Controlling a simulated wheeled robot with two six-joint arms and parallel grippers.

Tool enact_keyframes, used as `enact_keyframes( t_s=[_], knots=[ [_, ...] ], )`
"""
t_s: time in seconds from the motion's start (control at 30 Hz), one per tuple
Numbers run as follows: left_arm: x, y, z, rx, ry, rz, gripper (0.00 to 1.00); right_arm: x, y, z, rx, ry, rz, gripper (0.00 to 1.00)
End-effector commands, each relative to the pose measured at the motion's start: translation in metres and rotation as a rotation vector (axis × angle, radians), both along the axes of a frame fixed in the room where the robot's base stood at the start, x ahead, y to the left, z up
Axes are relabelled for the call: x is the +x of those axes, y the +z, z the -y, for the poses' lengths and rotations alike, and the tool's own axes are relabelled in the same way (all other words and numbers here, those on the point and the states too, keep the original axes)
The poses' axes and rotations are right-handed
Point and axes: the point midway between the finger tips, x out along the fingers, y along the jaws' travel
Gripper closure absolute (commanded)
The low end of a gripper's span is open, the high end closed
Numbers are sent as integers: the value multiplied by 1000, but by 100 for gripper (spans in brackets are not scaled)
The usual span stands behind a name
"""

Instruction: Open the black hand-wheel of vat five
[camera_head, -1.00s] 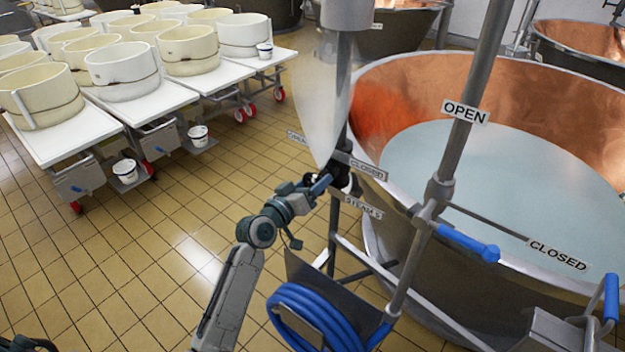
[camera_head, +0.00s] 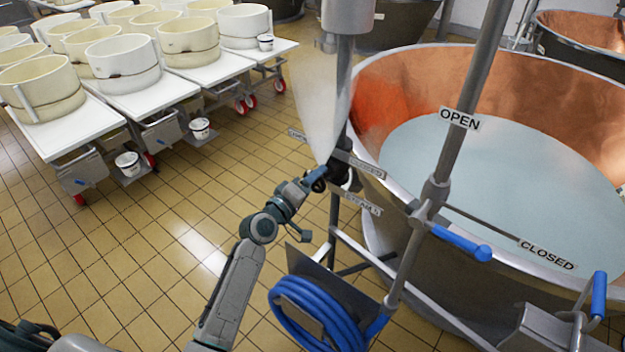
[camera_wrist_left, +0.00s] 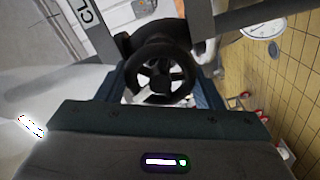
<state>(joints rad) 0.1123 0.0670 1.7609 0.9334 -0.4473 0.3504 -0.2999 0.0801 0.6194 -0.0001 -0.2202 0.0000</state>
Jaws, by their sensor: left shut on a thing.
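The black hand-wheel (camera_wrist_left: 160,72) fills the middle of the left wrist view, with dark spokes and a round rim. In the head view it is a small dark shape (camera_head: 343,174) on the upright pipe beside the vat, partly hidden by my gripper. My left gripper (camera_head: 319,179) comes at it from the lower left and is shut on its rim. Signs reading CLOSED (camera_head: 366,166) and STEAM 5 (camera_head: 362,204) are by the wheel. The copper vat (camera_head: 400,85) stands to the right, holding pale liquid. My right gripper is out of view.
A pole with OPEN (camera_head: 460,119) and CLOSED (camera_head: 547,255) signs and a blue-handled lever (camera_head: 462,244) stands right of the wheel. A coiled blue hose (camera_head: 318,310) hangs below. Tables with white moulds (camera_head: 122,62) stand back left. The tiled floor between is clear.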

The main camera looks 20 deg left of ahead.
Motion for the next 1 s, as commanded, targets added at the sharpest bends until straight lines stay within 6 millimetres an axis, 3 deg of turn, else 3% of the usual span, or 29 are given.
enact_keyframes(
  t_s=[0.43, 0.47, 0.53, 0.87, 1.0],
  knots=[
    [0, 0, 0, -8, 0, -3, 62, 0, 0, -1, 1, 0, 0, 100],
    [0, 0, 0, -8, 0, -3, 34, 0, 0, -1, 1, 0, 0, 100],
    [0, 0, 0, -8, 0, -3, 20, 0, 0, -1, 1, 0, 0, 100],
    [-2, -1, -1, -7, 0, -2, 18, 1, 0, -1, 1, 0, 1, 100],
    [-16, -3, -6, -4, 1, -3, 18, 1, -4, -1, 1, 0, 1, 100]
  ],
)
